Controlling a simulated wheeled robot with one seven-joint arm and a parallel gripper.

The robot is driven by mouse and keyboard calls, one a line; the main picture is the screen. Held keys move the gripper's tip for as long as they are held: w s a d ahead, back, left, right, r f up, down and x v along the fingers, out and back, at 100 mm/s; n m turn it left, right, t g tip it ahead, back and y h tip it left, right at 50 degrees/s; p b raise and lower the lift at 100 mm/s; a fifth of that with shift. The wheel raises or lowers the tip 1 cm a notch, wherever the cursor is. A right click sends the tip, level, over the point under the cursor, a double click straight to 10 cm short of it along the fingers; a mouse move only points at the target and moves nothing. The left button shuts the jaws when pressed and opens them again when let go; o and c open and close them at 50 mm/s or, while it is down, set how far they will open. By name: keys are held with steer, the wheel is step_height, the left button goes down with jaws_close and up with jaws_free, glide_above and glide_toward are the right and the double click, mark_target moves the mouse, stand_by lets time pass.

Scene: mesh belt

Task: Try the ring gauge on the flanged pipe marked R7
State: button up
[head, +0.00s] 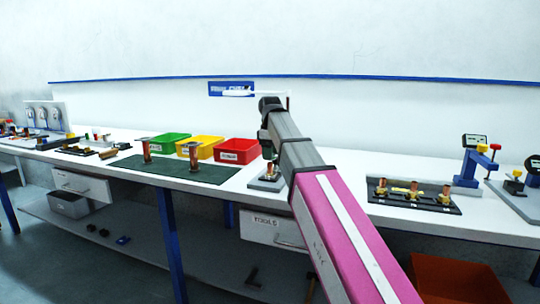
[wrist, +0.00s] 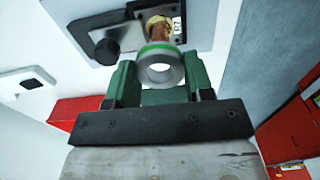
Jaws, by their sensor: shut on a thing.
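My gripper (wrist: 158,82) has green fingers and is shut on the ring gauge (wrist: 177,70), a silver ring with a green band, its hole facing the wrist camera. In the wrist view, a copper pipe with a brass-coloured end (wrist: 160,29) shows just beyond the ring, by a small white label that seems to end in 7. I cannot tell whether ring and pipe touch. Two more copper flanged pipes (head: 146,151) (head: 194,157) stand on a green mat.
The green mat (head: 170,170) lies left of my gripper, with green (head: 168,143), yellow (head: 203,147) and red (head: 238,151) bins behind. A black tray (head: 412,201) with brass fittings and a blue gauge stand (head: 466,170) are to the right. Bare bench lies between.

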steer(key=shift+r, duration=2.75)
steer(key=shift+d, duration=0.1)
